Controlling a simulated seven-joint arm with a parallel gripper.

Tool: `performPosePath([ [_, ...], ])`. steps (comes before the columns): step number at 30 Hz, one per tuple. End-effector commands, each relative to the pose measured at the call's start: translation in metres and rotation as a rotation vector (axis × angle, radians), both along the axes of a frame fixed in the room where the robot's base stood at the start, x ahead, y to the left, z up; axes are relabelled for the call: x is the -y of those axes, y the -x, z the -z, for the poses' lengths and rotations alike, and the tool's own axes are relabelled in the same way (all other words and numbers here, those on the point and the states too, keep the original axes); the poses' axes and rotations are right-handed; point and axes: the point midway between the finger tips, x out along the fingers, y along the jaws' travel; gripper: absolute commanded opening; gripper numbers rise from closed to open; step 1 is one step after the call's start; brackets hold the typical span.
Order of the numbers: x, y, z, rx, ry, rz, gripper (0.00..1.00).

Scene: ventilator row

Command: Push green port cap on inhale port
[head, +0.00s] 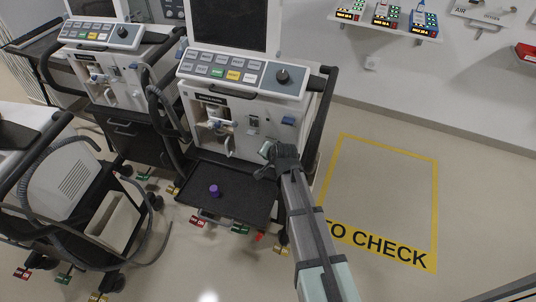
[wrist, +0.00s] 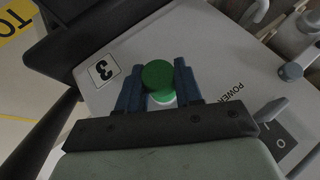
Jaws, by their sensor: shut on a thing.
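The green port cap (wrist: 158,74) sits between the blue fingertips of my gripper (wrist: 158,84) in the wrist view. The gripper is shut on it. A pale piece shows just below the cap; I cannot tell whether it belongs to the cap or to a port. In the head view my gripper (head: 268,151) is at the lower right front of the middle ventilator (head: 245,88), above the right part of its tray. The cap cannot be made out there. I cannot tell which fitting is the inhale port, or whether the cap touches it.
A purple cap (head: 214,190) stands on the ventilator's black tray (head: 240,208). A dark hose (head: 165,110) hangs at the left. Yellow-taped floor (head: 385,190) at the right is clear.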

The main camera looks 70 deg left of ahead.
Motion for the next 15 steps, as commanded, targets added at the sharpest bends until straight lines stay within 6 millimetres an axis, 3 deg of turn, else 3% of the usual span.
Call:
performPosePath([
  [6, -0.0024, -0.0019, -0.0004, 0.003, -0.004, 0.001, 0.0],
  [7, -0.0025, -0.002, -0.0004, 0.002, -0.004, 0.002, 0.37],
  [15, -0.0016, -0.0012, -0.0002, 0.001, -0.003, 0.001, 0.63],
])
